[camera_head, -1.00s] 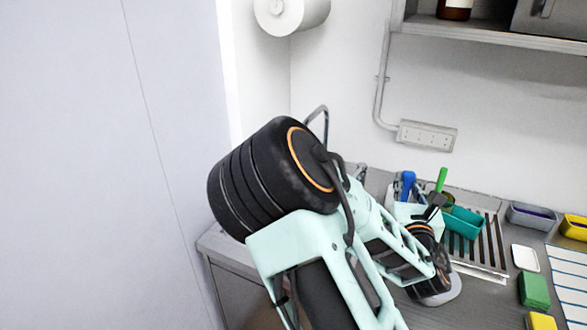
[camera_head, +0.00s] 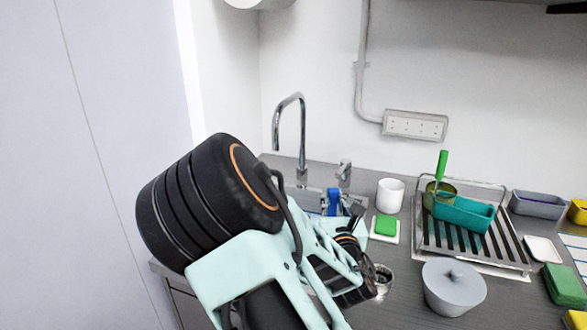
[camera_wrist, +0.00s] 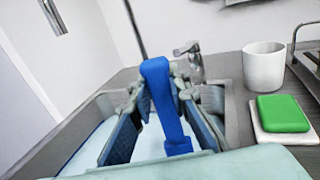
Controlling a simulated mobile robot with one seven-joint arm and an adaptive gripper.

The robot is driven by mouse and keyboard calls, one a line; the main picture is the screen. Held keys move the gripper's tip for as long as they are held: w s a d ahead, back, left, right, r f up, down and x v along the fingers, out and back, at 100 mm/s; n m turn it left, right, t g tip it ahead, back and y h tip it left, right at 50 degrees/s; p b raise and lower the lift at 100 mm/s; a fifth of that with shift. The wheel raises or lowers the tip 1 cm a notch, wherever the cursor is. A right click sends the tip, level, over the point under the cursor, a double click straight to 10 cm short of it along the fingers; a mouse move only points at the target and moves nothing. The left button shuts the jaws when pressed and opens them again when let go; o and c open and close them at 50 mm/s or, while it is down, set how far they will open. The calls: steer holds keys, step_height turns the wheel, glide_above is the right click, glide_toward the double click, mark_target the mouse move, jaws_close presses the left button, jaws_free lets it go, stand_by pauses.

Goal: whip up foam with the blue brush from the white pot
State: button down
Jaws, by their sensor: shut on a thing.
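The blue brush (camera_wrist: 162,90) stands roughly upright between my fingers in the wrist view; it also shows small in the head view (camera_head: 334,201). My gripper (camera_wrist: 162,105) is shut on it, over the sink (camera_wrist: 222,97). The lower end of the brush is hidden by my gripper. The white pot (camera_wrist: 264,68) stands upright on the counter right of the sink, apart from the brush; it also shows in the head view (camera_head: 390,194). Its inside cannot be seen clearly. Whitish-blue fill shows in the basin, and I see no clear foam.
A green sponge (camera_wrist: 283,113) lies on a white dish beside the pot. The tall faucet (camera_head: 290,130) and a small tap (camera_wrist: 190,56) stand behind the sink. A drying rack (camera_head: 470,240) with a teal tray and a grey lidded pot (camera_head: 453,290) are to the right.

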steer(key=w+a+r+m+g+h+p, duration=0.25)
steer(key=a+r+m+h+p, duration=0.4)
steer(key=p, duration=1.05)
step_height(320, 180, down, 16)
steer(key=a+y+b, duration=0.1)
steer(key=a+b, duration=0.1)
steer(key=b, duration=0.7)
steer(key=shift+a, duration=0.3)
stand_by(0.3)
steer(key=shift+w, duration=0.1)
steer(key=shift+w, duration=0.1)
